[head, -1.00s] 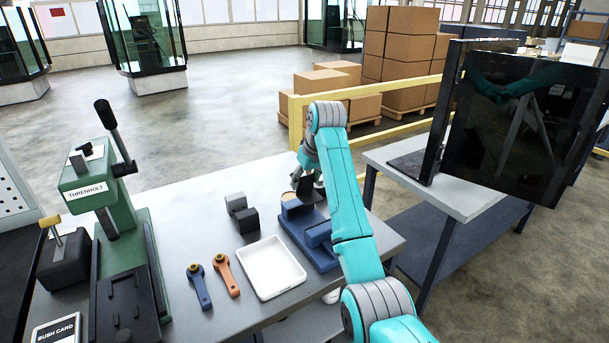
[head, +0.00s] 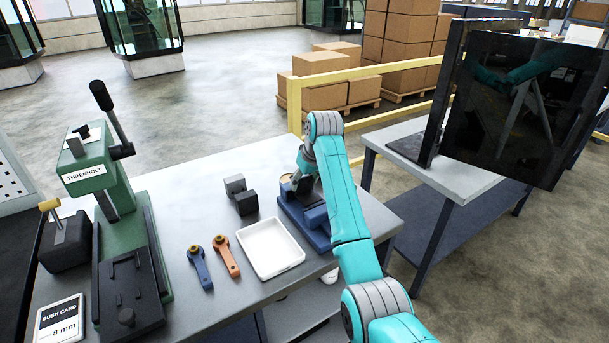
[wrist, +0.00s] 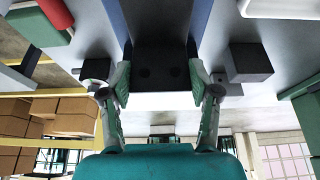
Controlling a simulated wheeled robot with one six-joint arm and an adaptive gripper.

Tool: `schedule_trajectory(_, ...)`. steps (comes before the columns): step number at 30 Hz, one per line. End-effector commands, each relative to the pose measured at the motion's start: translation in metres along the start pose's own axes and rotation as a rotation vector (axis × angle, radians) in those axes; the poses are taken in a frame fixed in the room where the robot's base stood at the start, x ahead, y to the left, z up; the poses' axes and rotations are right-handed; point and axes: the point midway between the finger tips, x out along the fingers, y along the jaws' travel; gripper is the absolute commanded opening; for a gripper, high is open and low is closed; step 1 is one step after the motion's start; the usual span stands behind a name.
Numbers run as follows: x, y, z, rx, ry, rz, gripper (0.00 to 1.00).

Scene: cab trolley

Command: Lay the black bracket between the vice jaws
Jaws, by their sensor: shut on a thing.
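The black bracket (wrist: 160,70) is a dark plate with two holes, gripped between the fingers of my gripper (wrist: 160,82) in the wrist view. The blue vice (head: 316,220) stands at the right end of the bench in the head view. My gripper (head: 304,178) is over the vice's far part, with the bracket (head: 304,187) low at the vice. In the wrist view, blue vice parts (wrist: 202,14) flank the bracket's far end. My arm and fingers hide part of the vice, so I cannot tell whether the bracket touches it.
A white tray (head: 271,250) and dark blocks (head: 241,196) lie left of the vice. Blue (head: 199,268) and orange (head: 226,257) handles lie further left, near a green press (head: 107,185). A monitor (head: 520,110) stands on a side table at right. Yellow rails (head: 350,78) run behind.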

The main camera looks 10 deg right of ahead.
Motion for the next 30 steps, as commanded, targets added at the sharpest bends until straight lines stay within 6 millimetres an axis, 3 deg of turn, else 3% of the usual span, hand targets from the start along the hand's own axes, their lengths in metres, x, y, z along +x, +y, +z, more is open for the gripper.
schedule_trajectory(12,0.022,0.000,0.009,0.000,0.001,0.000,0.15)
schedule_trajectory(30,0.026,0.000,0.011,0.000,0.002,0.000,0.15)
